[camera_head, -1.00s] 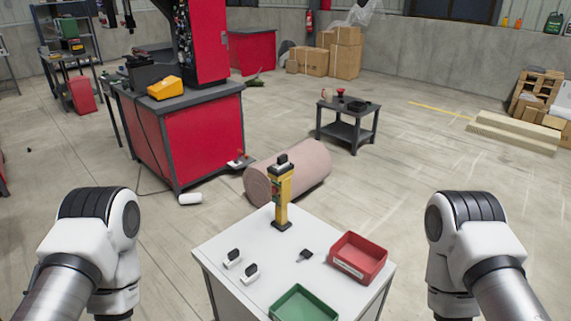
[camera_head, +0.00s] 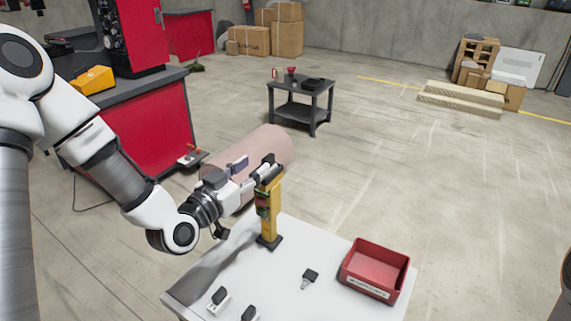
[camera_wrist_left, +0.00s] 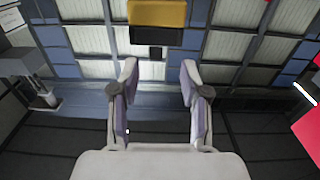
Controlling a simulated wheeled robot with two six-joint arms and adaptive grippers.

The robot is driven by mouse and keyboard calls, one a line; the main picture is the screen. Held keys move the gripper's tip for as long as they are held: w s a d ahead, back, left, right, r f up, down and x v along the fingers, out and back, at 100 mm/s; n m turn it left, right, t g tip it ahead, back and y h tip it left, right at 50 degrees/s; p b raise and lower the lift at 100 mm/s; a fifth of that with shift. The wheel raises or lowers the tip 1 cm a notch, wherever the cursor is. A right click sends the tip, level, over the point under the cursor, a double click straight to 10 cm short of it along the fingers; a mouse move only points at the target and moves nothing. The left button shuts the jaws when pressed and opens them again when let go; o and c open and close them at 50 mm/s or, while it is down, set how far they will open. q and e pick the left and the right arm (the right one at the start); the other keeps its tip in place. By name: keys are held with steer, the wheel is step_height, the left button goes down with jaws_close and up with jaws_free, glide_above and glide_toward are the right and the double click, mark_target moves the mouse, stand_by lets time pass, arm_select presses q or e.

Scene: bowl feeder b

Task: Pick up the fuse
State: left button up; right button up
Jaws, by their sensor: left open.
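A small dark fuse-like piece with a light prong end (camera_head: 310,277) lies on the white table. Two more dark pieces in white holders (camera_head: 218,298) (camera_head: 249,313) sit near its front edge. A yellow stand (camera_head: 268,213) with a black base stands upright on the table; its black top is partly covered by my left gripper. My left gripper (camera_head: 268,167) reaches in from the left at the stand's top, fingers apart. In the left wrist view my open gripper (camera_wrist_left: 159,76) has nothing between its fingers; a yellow and black part (camera_wrist_left: 157,14) shows beyond the tips. My right gripper is out of view.
A red bin (camera_head: 375,268) sits on the right of the white table (camera_head: 330,250). A pink roll (camera_head: 272,148) lies on the floor behind it. A dark side table (camera_head: 300,88) stands farther back, with open floor to the right.

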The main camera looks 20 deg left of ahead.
mark_target(273, 154)
arm_select(q)
steer(key=w+p, duration=0.1)
steer(key=w, duration=0.2)
steer(key=w+d, duration=0.1)
steer(key=w, duration=0.3)
steer(key=shift+d+p, duration=0.2)
steer(key=shift+p, duration=0.2)
steer(key=shift+w+d, duration=0.15)
steer(key=shift+w, duration=0.3)
steer(key=shift+s, duration=0.1)
jaws_close()
